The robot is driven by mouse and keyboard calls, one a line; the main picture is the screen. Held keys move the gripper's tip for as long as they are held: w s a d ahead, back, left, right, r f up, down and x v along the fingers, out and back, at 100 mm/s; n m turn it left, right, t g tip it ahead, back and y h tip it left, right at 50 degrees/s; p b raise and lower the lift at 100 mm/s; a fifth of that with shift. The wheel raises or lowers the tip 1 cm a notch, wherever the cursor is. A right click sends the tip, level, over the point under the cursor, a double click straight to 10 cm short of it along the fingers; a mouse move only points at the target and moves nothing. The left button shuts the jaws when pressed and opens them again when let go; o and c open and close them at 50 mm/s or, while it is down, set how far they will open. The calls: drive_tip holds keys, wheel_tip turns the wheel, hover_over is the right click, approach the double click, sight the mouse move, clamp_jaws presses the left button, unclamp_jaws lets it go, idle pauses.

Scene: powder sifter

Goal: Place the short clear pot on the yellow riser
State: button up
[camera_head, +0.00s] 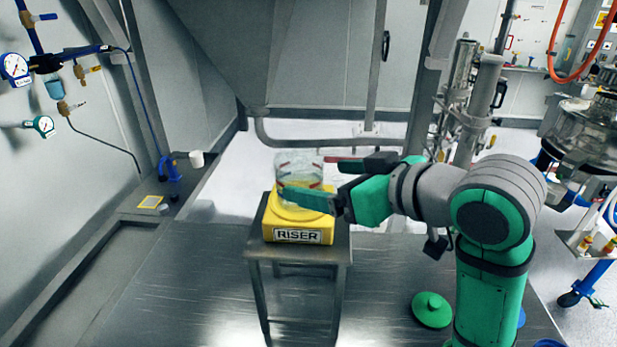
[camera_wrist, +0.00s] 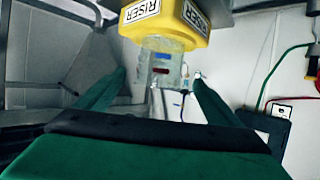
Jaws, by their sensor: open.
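The short clear pot (camera_head: 292,165) stands upright on top of the yellow riser (camera_head: 275,222) in the head view. Its base looks to rest on the riser, though a finger hides part of it. My gripper (camera_head: 306,176) reaches in from the right, with a finger on each side of the pot. In the wrist view my gripper (camera_wrist: 158,76) is open, with the clear pot (camera_wrist: 167,66) beyond and between its fingertips, and gaps show on both sides. The yellow riser (camera_wrist: 175,22) shows at the top there, against the pot's base.
The riser sits on a small metal stand (camera_head: 298,252) on the steel platform. A green lidded disc (camera_head: 431,310) lies at the lower right near my arm. A white cup (camera_head: 197,159) stands on the left ledge. Gauges hang on the left wall.

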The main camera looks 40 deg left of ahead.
drive_tip(key=shift+v, duration=2.25)
drive_tip(key=shift+f, duration=0.1)
